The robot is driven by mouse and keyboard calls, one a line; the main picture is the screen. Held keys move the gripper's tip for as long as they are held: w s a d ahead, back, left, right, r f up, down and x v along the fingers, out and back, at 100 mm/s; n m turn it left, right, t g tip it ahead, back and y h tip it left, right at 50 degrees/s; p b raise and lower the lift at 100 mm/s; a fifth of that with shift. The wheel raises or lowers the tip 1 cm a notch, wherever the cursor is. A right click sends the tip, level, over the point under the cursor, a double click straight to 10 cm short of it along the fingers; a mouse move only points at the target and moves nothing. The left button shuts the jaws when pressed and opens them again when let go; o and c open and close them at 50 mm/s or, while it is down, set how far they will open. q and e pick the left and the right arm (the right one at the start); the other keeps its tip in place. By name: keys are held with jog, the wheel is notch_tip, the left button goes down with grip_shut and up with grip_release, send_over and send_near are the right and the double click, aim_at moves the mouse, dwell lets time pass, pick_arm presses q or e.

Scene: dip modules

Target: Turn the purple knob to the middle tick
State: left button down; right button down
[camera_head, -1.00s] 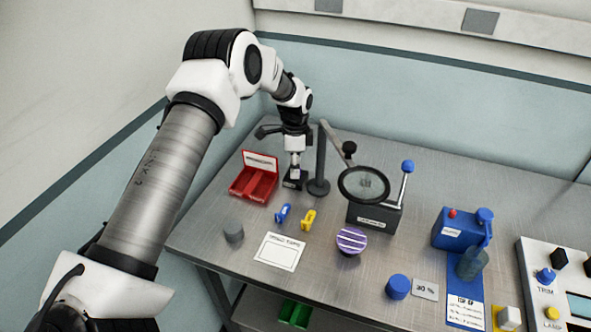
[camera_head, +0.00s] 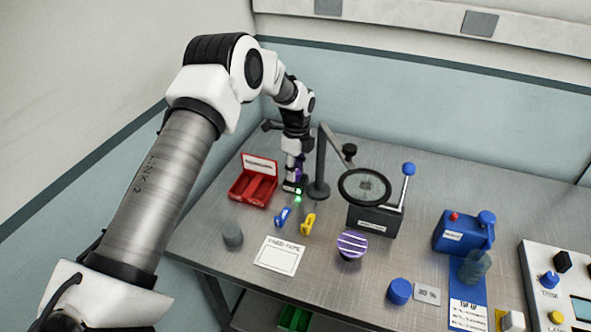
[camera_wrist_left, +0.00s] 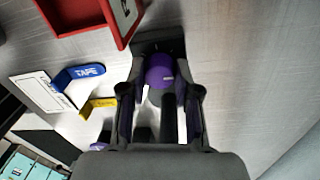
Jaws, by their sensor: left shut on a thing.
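The purple knob (camera_wrist_left: 160,72) sits on a small dark base (camera_wrist_left: 150,45) in the left wrist view. My left gripper (camera_wrist_left: 162,92) is shut on the knob, one finger on each side. In the head view my left gripper (camera_head: 297,168) points down over the base (camera_head: 289,187), and a bit of purple shows beside its fingers. A small green light (camera_head: 297,198) glows at the front of the base. The tick marks and the knob's pointer are hidden or too small to read. My right gripper is not in view.
A red open bin (camera_head: 240,190) is close on the left of the base. A dark post (camera_head: 320,170) with a magnifier (camera_head: 365,186) stands close on the right.

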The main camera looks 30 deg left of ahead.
pick_arm(q)
jog(key=shift+w+r, duration=0.1)
jog(key=shift+r, duration=0.05)
jog(key=c, duration=1.1)
grip_release()
jog(key=shift+a, duration=0.15)
jog(key=r, duration=1.2)
jog(key=shift+w, duration=0.2)
